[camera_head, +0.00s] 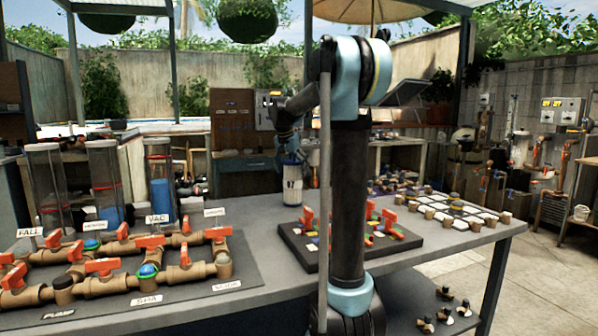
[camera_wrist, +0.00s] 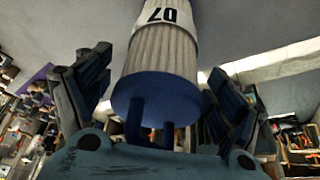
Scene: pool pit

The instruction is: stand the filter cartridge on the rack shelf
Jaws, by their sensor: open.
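The filter cartridge (camera_head: 292,185) is a white pleated cylinder with blue ends and a band marked 07. It appears to stand upright at the far edge of the grey workbench (camera_head: 268,275). My gripper (camera_head: 290,152) is at its top in the head view, partly hidden by dark arm links. In the wrist view the cartridge (camera_wrist: 160,60) lies between my two spread fingers (camera_wrist: 158,85), its blue cap and handle facing the camera. The fingers stand apart from its sides. I cannot tell which shelf is the rack shelf.
Pipes with orange valves (camera_head: 120,265) fill the bench's left side, with clear tubes (camera_head: 105,180) behind. A dark board with orange-handled parts (camera_head: 300,245) is in the middle. Several small capped pieces (camera_head: 455,205) cover the right end. A blue-topped cabinet (camera_head: 245,165) stands behind.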

